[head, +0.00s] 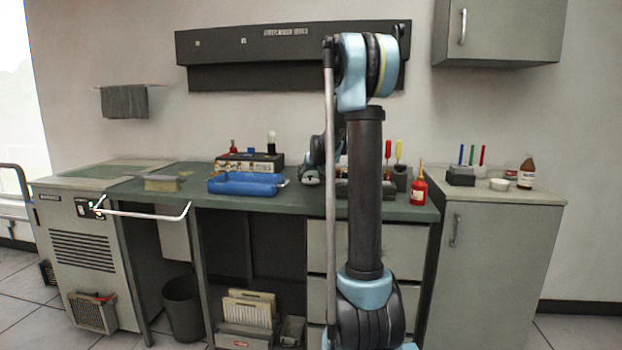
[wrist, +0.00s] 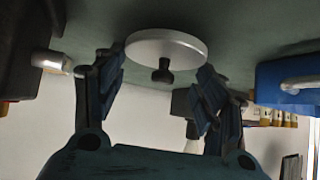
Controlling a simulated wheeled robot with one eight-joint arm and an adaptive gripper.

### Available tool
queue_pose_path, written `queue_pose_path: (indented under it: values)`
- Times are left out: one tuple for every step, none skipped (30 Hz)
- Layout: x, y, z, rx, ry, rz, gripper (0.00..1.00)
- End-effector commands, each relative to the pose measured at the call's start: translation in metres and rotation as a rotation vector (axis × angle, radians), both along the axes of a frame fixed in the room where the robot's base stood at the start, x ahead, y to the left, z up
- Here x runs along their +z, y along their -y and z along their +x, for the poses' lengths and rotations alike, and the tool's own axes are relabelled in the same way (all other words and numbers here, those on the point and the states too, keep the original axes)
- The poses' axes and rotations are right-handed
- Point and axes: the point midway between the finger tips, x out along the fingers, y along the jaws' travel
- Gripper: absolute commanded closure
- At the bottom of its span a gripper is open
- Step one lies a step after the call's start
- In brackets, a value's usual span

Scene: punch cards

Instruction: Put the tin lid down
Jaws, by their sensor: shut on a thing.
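In the wrist view the tin lid (wrist: 175,44) is a pale grey round disc with a dark knob (wrist: 162,72) on it. My gripper (wrist: 160,82) has one finger at each side of the lid, shut on it. The green bench top (wrist: 235,30) shows behind the lid; I cannot tell whether the lid touches it. In the head view my gripper (head: 310,176) is low over the green bench top, right of the blue toolbox, and partly behind my arm. The lid cannot be made out there.
A blue toolbox (head: 245,184) with a handle stands left of my gripper, and shows at the right of the wrist view (wrist: 290,86). A dark block (wrist: 22,45) is at the wrist view's left. A red bottle (head: 418,188) stands near the bench's right end.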

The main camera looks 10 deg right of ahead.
Motion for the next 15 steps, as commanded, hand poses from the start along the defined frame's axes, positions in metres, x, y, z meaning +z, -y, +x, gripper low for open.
queue_pose_path:
  values:
    - [-0.0014, 0.0000, 0.0001, 0.000, 0.000, 0.000, 0.61]
    - [-0.0022, 0.0001, 0.0001, 0.000, 0.000, 0.000, 0.61]
    - [-0.0031, 0.0001, 0.0001, 0.000, 0.000, 0.000, 0.61]
    - [-0.0038, 0.0001, 0.0002, 0.000, 0.000, 0.000, 0.61]
    - [-0.0045, 0.0002, 0.0001, 0.000, 0.000, 0.000, 0.61]
    - [-0.0054, 0.0002, 0.0001, 0.000, 0.000, 0.000, 0.61]
    - [-0.0061, 0.0002, 0.0002, 0.000, 0.000, 0.000, 0.61]
    - [-0.0067, 0.0002, 0.0002, 0.000, 0.000, 0.000, 0.61]
    - [-0.0077, 0.0002, 0.0002, 0.000, 0.000, 0.000, 0.61]
    - [-0.0084, 0.0003, 0.0001, 0.000, 0.000, 0.000, 0.61]
    - [-0.0091, 0.0003, 0.0002, 0.000, 0.000, 0.000, 0.61]
    - [-0.0100, 0.0004, 0.0000, 0.000, 0.000, 0.000, 0.61]
    - [-0.0105, 0.0004, 0.0001, 0.000, 0.000, 0.000, 0.61]
    - [-0.0107, 0.0005, 0.0000, -0.001, 0.000, 0.001, 0.61]
    - [-0.0108, 0.0005, -0.0001, -0.001, 0.000, 0.001, 0.61]
